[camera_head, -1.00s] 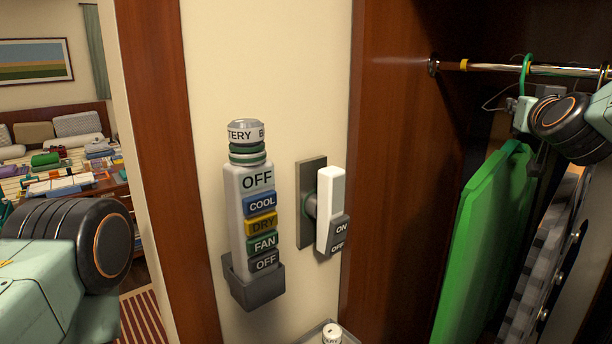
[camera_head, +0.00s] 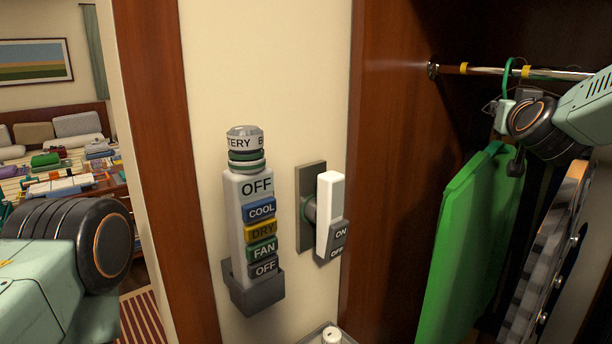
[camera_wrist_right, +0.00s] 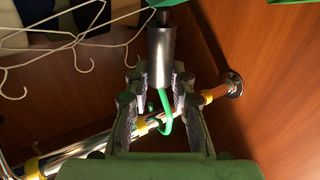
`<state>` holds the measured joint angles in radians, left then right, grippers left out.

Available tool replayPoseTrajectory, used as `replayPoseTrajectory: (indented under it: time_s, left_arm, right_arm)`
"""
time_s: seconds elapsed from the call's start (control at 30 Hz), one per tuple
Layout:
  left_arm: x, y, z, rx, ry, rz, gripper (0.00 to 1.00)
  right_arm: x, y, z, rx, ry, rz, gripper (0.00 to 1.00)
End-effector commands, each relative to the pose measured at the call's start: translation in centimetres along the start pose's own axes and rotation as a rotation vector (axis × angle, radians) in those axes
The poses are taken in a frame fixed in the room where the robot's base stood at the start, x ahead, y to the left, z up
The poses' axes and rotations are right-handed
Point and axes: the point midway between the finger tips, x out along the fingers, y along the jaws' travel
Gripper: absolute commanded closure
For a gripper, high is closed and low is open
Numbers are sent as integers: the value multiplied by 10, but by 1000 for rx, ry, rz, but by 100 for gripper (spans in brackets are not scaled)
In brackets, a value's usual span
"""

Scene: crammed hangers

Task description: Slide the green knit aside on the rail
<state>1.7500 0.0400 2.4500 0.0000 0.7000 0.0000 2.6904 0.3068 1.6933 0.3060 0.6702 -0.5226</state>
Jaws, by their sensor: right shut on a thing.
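The green knit (camera_head: 468,240) hangs in the wardrobe from a green hanger hook (camera_head: 507,75) on the metal rail (camera_head: 560,74). The hook sits between two yellow bands on the rail. My right gripper (camera_head: 503,115) is at the hanger's neck, just below the rail and above the knit. In the right wrist view its two fingers close around a grey cylinder (camera_wrist_right: 160,58) at the hanger, with the green hook (camera_wrist_right: 165,122) curving over the rail (camera_wrist_right: 75,148) between them. The knit is mostly outside the wrist view. Only my left arm's wrist shows at the left edge; its gripper is out of view.
A grey checkered garment (camera_head: 532,285) hangs right of the knit. White wire hangers (camera_wrist_right: 75,42) show in the wrist view. The wooden side wall (camera_head: 390,180) bounds the rail's left end, with dark free room before it. A labelled control (camera_head: 252,220) and a white switch (camera_head: 328,212) are on the wall.

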Motion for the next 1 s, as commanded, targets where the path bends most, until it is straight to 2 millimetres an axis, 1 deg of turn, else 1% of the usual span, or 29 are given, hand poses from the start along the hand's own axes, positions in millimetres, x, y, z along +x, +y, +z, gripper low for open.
replayPoseTrajectory:
  time_s: [0.1, 1.0]
  left_arm:
    - [-3, 0, 0, 0, 0, 0, 60]
    - [-22, 0, 0, 0, 0, 0, 60]
  right_arm:
    - [3, -6, -3, -3, 5, 0, 100]
    - [26, -44, -4, -2, 5, -1, 100]
